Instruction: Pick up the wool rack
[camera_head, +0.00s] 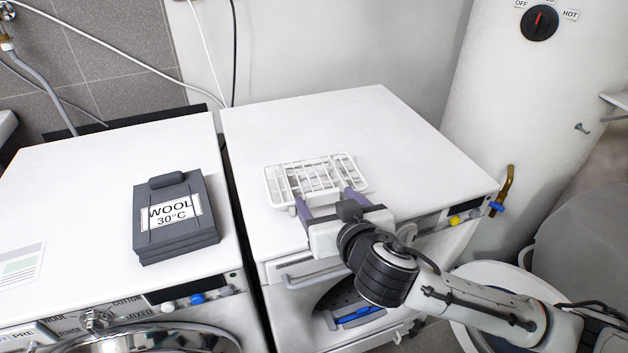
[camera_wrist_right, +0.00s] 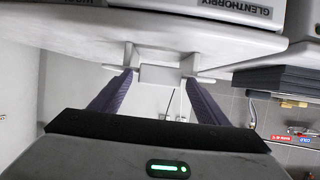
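The wool rack, which I take to be the white wire rack (camera_head: 312,178), lies on top of the right machine, near its front edge. My right gripper (camera_head: 324,197) is at the rack's near side, its purple fingers spread wide and pointing at it. In the right wrist view the two fingers (camera_wrist_right: 157,80) are well apart, with a pale block (camera_wrist_right: 160,75) between their tips. I cannot tell whether that block is part of the rack or whether the fingers touch it. My left gripper is not in view.
The right white machine (camera_head: 370,120) has free room behind the rack. The left machine (camera_head: 70,175) carries a dark grey box (camera_head: 178,237) labelled WOOL 30°C. A white boiler (camera_head: 510,100) with a brass tap (camera_head: 503,188) stands at the right. A white tub (camera_head: 515,278) is below it.

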